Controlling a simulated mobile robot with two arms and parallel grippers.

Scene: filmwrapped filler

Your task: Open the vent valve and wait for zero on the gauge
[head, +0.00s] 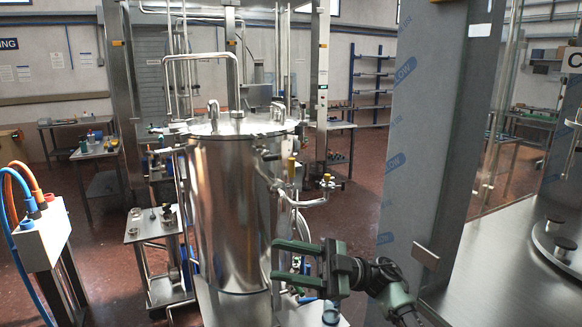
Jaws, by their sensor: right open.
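A tall steel vessel (222,215) stands upright in the middle of the head view, with pipes on its lid. Another small valve-like fitting (327,181) sits at the end of a short pipe farther right. I cannot tell which is the vent valve, and no gauge face can be made out. My right gripper (277,261) has green fingers, is open and empty, and points left in front of the vessel's lower right side, below the fittings. My left gripper is not in view.
A wrapped steel panel (412,130) rises right of the vessel, close to my right arm. A steel worktop (500,255) fills the lower right. A white box (44,235) with blue and orange hoses stands at left. A small steel cart (150,228) stands beside the vessel.

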